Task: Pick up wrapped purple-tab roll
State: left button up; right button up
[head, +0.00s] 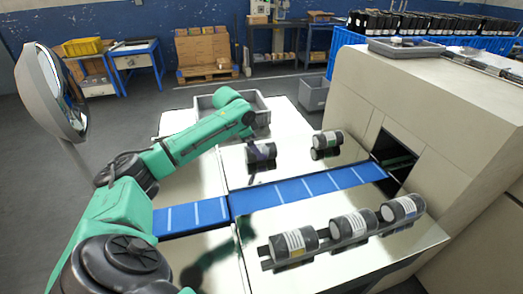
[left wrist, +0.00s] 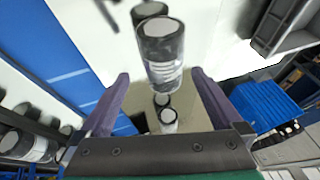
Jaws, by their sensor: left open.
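A dark wrapped roll with a pale label (head: 264,154) lies on the shiny table behind the blue belt. In the left wrist view this roll (left wrist: 163,48) shows large, ahead of and between the fingertips. My left gripper (head: 254,147) is right at this roll, partly covering it. In the left wrist view the purple fingers of the left gripper (left wrist: 160,75) are spread apart, with no clear contact. I cannot make out the tab colour of this roll. My right gripper is not in view.
Another roll (head: 328,139) with a green mark lies to the right. Several rolls (head: 348,226) rest on a dark rail in front of the blue belt (head: 300,190). A beige machine (head: 440,130) stands at the right. A grey tray (head: 262,110) is behind the arm.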

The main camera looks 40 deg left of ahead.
pick_arm(q)
jog(key=p+x, duration=0.1)
jog(key=x, duration=0.4)
jog(key=shift+w+a+f, duration=0.15)
jog(key=shift+w+a, duration=0.05)
jog(key=shift+w+f, duration=0.15)
jog(key=shift+f, duration=0.15)
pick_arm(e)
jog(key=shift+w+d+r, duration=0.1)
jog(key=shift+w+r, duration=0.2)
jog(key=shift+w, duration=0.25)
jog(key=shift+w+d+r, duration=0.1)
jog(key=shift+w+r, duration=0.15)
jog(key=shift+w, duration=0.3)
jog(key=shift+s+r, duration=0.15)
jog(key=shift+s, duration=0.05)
pick_arm(q)
grip_shut()
